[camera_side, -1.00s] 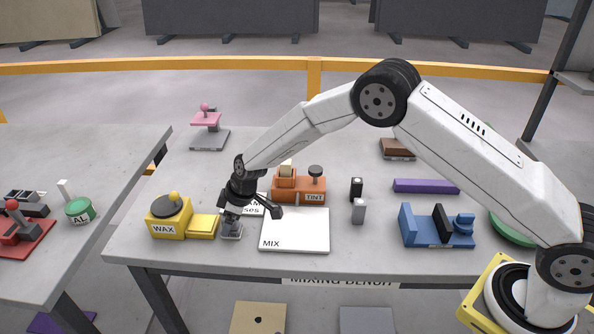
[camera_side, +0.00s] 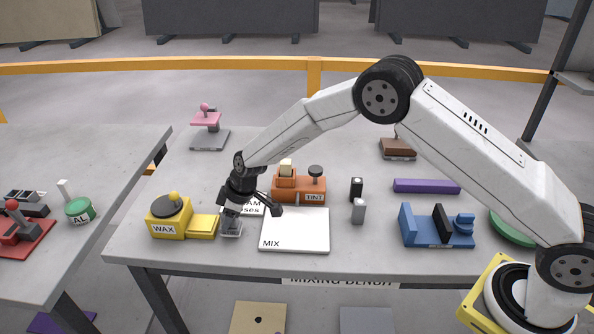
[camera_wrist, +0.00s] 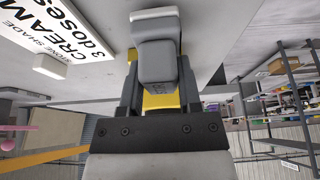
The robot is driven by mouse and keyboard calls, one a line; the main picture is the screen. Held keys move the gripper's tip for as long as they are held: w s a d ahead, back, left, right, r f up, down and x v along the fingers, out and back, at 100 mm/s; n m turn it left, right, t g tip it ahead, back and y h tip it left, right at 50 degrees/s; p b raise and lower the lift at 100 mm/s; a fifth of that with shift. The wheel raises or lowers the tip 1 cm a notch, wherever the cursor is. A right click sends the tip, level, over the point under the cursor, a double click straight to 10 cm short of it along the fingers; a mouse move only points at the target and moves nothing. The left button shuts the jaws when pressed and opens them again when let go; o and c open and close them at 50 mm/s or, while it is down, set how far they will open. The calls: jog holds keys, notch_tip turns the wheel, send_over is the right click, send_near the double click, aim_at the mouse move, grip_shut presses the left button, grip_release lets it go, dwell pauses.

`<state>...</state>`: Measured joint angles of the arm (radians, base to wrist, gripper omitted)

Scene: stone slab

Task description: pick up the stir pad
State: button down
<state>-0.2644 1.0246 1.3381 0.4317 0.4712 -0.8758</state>
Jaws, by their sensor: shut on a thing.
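The stir pad appears to be the small grey piece (camera_side: 231,230) with a pale flat base, at the front of the bench between the yellow WAX unit and the white MIX board. In the wrist view its grey grip (camera_wrist: 157,62) stands between my fingers, with a whitish edge beyond it. My gripper (camera_side: 232,212) points down over it and is shut on it; the wrist view shows the fingers (camera_wrist: 157,88) on either side. My gripper hides its upper part in the side view. I cannot tell whether its base is touching the bench.
The yellow WAX unit (camera_side: 182,218) is close on the left, the white MIX board (camera_side: 294,232) close on the right. Small black and grey blocks (camera_side: 358,211) and a blue unit (camera_side: 437,228) stand farther right.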

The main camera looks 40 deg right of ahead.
jog(key=shift+r, duration=0.5)
jog(key=s+d+r, duration=0.3)
jog(key=s+r, duration=0.8)
jog(key=s, duration=0.2)
jog(key=shift+s+d+r, duration=0.15)
jog(key=shift+s+d, duration=0.1)
jog(key=shift+d, duration=0.15)
jog(key=c, duration=1.1)
grip_release()
grip_shut()
jog(key=d+f, duration=0.3)
jog(key=d, duration=0.7)
jog(key=shift+d+f, duration=0.2)
jog(key=shift+f, duration=0.2)
